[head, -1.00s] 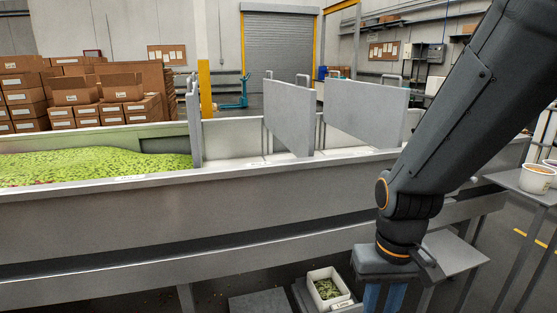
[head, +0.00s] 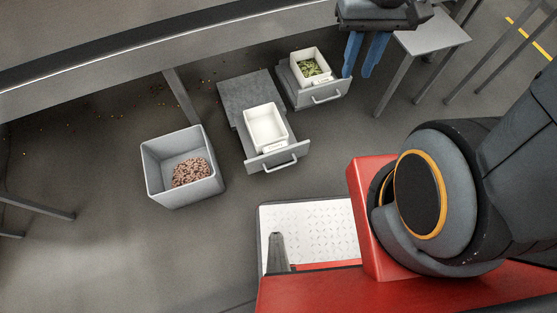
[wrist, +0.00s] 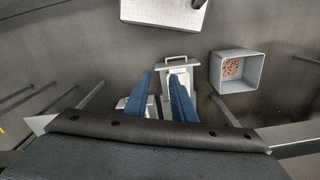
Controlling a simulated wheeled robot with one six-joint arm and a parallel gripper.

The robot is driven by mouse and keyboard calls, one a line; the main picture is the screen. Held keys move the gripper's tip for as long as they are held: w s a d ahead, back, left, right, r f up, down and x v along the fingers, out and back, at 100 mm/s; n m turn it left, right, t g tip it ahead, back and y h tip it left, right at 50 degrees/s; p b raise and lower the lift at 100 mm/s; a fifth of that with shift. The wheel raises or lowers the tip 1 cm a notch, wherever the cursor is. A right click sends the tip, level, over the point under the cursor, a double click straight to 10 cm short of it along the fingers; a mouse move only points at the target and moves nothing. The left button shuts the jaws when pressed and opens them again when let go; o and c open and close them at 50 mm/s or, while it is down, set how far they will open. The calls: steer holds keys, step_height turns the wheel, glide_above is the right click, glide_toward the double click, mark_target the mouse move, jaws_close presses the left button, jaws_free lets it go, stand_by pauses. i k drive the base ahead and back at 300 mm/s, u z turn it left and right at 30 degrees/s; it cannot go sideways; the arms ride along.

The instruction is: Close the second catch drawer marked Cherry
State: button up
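Two catch drawers stand pulled out under the long metal trough in the head view. The nearer, left drawer (head: 285,156) holds an empty white bin (head: 265,127); its label is too small to read. The right drawer (head: 322,94) holds a white bin of green candy (head: 310,67). My gripper (head: 359,73) hangs with blue fingers pointing down, just right of the green-candy drawer, touching no handle that I can see. In the wrist view its fingers (wrist: 159,76) are apart and empty. The empty-bin drawer's handle (wrist: 177,59) shows beyond the fingertips; the other drawer is partly hidden by them.
A grey open crate (head: 165,188) with brown pieces stands on the floor left of the drawers. A small grey table (head: 432,37) stands right of my gripper. Trough legs flank the drawers. The floor in front of the drawers is clear up to my base.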

mark_target(280, 152)
steer(key=u, duration=0.85)
steer(key=k, duration=0.75)
steer(key=z, duration=0.85)
